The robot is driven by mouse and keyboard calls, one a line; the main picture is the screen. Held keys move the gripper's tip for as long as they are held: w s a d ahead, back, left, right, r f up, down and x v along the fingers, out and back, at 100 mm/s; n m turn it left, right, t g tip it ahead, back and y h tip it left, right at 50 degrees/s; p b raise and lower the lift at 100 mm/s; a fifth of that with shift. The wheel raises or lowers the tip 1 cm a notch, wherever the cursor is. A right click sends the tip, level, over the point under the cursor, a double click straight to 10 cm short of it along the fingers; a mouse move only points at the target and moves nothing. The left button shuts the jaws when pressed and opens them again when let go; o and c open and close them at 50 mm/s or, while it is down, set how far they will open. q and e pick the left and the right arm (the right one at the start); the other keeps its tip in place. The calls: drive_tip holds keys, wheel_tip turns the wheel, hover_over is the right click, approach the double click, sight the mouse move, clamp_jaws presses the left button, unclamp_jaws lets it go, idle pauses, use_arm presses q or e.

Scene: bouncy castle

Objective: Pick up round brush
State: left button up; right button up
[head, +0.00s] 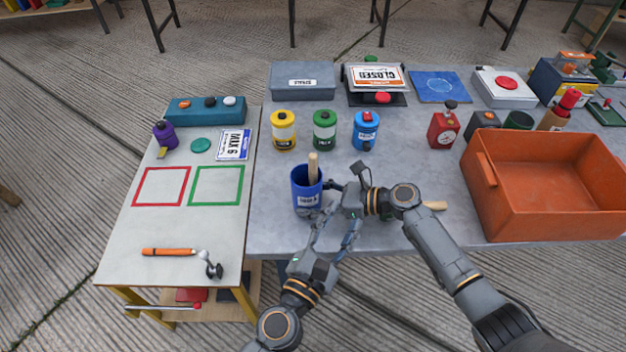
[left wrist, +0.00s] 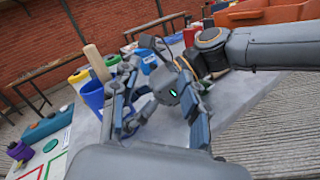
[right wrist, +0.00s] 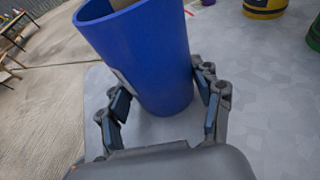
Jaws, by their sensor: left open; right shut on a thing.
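A blue cup (head: 306,195) with a white label stands near the table's front left. A light wooden handle (head: 313,166) sticks up out of it; the handle's lower end is hidden inside, so I cannot tell which brush it is. My right gripper (head: 325,194) is shut on the blue cup, fingers on either side of its wall, as the right wrist view (right wrist: 165,105) shows. My left gripper (head: 336,226) is open and empty, just in front of the right gripper and right of the cup. Another wooden handle (head: 434,205) lies on the table, partly hidden behind my right arm.
Yellow (head: 283,132), green (head: 324,131) and blue (head: 365,131) canisters stand behind the cup. A large orange bin (head: 546,200) is at right. A lower side table (head: 180,225) at left holds red and green frames and an orange-handled tool (head: 170,252). My arms are close together.

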sight(312, 174)
use_arm(q)
drive_tip(key=w+a+n+t+y, duration=0.1)
drive_tip(key=w+a+n+y, duration=0.1)
drive_tip(key=a+n+y, duration=0.6)
drive_tip(key=w+d+h, duration=0.1)
drive_tip(key=w, duration=0.2)
drive_tip(key=w+d+n, duration=0.1)
drive_tip(key=w, duration=0.3)
drive_tip(key=w+d+n+h, duration=0.1)
drive_tip(key=w, duration=0.3)
drive_tip(key=shift+d+r+h, duration=0.1)
drive_tip(key=shift+r+h, duration=0.1)
drive_tip(key=shift+h, duration=0.1)
clamp_jaws()
